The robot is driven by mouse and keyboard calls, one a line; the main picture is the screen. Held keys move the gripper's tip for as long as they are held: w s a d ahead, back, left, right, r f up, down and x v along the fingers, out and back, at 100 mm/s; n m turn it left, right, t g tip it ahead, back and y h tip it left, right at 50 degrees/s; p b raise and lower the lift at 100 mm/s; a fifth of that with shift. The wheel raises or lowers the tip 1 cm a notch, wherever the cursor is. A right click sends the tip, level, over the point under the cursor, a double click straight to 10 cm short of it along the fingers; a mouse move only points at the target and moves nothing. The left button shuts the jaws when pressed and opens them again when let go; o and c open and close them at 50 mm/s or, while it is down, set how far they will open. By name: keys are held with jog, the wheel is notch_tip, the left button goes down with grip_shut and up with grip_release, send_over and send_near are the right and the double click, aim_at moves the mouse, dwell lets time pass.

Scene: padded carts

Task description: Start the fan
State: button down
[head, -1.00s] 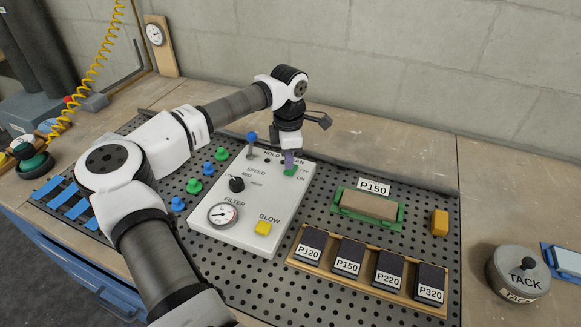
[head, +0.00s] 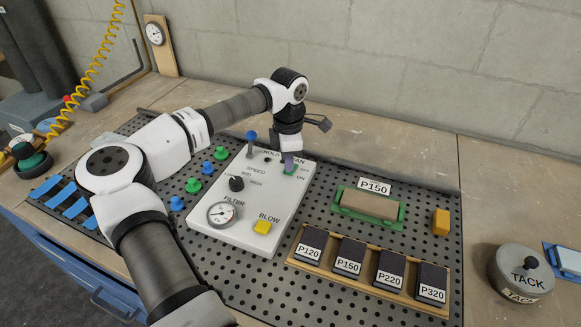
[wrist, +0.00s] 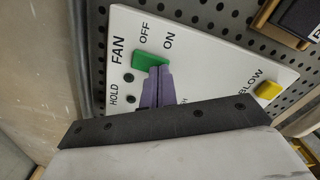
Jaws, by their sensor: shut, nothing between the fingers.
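The white control panel (head: 264,206) lies on the perforated board. Its green fan switch (head: 290,171) sits at the panel's far right corner, between the OFF and ON labels. In the wrist view the green switch (wrist: 150,61) shows beside the word FAN. My gripper (head: 288,164) has purple fingers pressed together, pointing down at the switch, with nothing between them. In the wrist view the fingertips (wrist: 158,70) overlap the switch's edge on the ON side. I cannot tell whether they touch it or which way it is tilted.
The panel also has a blue-tipped lever (head: 251,136), a black speed knob (head: 236,184), a filter gauge (head: 222,214) and a yellow BLOW button (head: 263,227). A rack of labelled dark blocks (head: 349,254) stands at right. Green and blue pegs (head: 193,186) stand at left.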

jog(key=shift+f, duration=0.4)
jog(key=shift+r+p, duration=1.7)
jog(key=shift+r, duration=1.85)
